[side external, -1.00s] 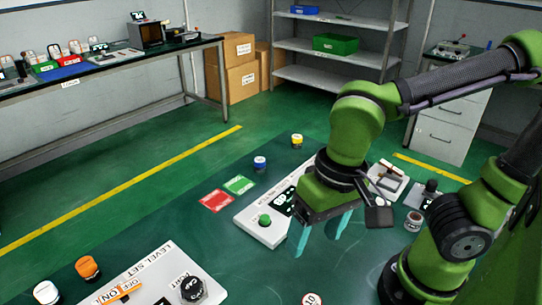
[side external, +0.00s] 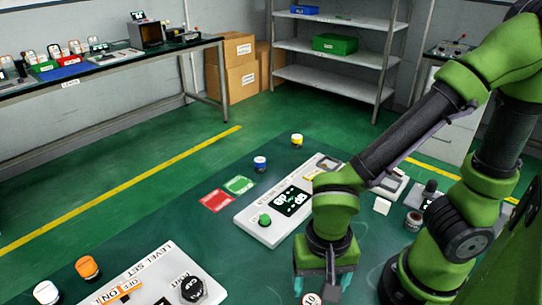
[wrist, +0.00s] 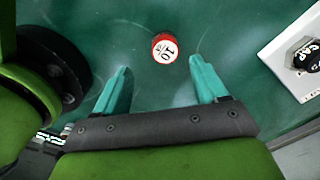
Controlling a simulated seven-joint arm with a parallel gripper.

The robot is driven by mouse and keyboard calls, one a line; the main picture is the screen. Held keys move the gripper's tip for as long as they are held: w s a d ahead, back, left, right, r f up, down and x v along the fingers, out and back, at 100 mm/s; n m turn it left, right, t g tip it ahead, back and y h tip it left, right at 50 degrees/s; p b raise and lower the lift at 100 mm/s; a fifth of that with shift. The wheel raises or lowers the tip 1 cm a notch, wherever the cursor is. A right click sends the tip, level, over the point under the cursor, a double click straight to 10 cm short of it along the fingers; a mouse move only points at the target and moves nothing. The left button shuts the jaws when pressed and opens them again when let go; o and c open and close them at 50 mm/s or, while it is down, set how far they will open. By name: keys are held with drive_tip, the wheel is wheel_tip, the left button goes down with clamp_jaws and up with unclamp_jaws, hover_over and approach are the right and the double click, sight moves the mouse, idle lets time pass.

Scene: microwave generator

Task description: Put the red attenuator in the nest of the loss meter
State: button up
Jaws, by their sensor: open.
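The red attenuator (wrist: 165,48) is a short red cylinder with a white top marked 10. It stands on the green table, just beyond and between my fingertips in the wrist view. In the side view only part of its white top (side external: 311,299) shows at the bottom edge. My gripper (wrist: 158,66) is open and empty, pointing down; in the side view my gripper (side external: 322,285) is low near the front of the table. The loss meter (side external: 264,232) is a white box with a green button and a dark dB display.
The level set box (side external: 150,280) with a black CAP knob is at the front left. Orange (side external: 88,267) and white (side external: 46,292) caps lie left of it.

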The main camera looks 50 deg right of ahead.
sight(312, 302)
drive_tip(key=shift+w+a+f, duration=0.15)
drive_tip(key=shift+f, duration=1.35)
drive_tip(key=shift+w+a+f, duration=0.1)
drive_tip(key=shift+a+f, duration=0.05)
drive_tip(key=shift+f, duration=1.3)
clamp_jaws()
